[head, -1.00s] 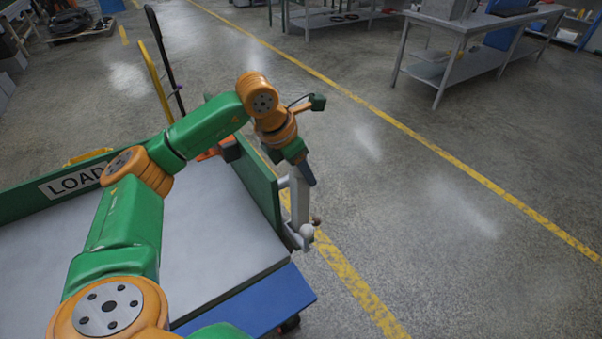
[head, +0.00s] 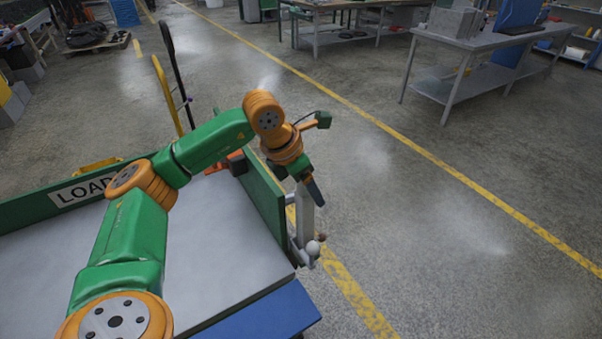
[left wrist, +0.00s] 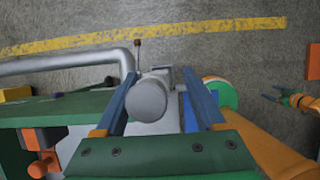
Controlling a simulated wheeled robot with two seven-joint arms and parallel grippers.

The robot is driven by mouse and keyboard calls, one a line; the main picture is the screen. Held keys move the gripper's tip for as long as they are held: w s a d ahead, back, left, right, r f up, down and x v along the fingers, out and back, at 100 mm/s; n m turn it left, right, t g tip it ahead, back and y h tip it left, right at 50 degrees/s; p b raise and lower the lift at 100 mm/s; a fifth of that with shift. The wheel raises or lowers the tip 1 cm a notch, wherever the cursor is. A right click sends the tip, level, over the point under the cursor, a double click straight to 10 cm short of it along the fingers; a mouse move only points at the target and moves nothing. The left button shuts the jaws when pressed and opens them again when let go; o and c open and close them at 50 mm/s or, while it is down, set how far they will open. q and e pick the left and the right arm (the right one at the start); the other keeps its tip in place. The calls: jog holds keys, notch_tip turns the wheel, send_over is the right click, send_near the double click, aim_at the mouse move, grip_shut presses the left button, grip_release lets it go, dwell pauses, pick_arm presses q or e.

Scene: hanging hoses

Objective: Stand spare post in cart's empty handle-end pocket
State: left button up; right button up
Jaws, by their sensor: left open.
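My left gripper (head: 315,192) hangs pointing down at the outer side of the cart's green end panel (head: 262,195). In the left wrist view its two blue fingers (left wrist: 160,78) stand apart on either side of a grey round-ended post (left wrist: 149,100); they look clear of it. In the head view a pale upright piece (head: 304,217) and a whitish knob (head: 313,247) show below the fingers, beside the panel. I cannot tell if the post's foot sits in a holder. A small orange and blue shape (left wrist: 294,99), perhaps my right gripper, shows at the wrist view's right.
The cart has a grey deck (head: 215,235) and a green side board (head: 35,203) with lettering. Its dark handle (head: 176,75) rises at the far end, near an orange-red part (head: 216,163). A grey pipe (left wrist: 65,64) runs beside the post. Floor to the right is clear up to a workbench (head: 480,55).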

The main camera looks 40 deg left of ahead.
pick_arm(q)
jog(key=v, duration=1)
jog(key=shift+s+r, duration=0.25)
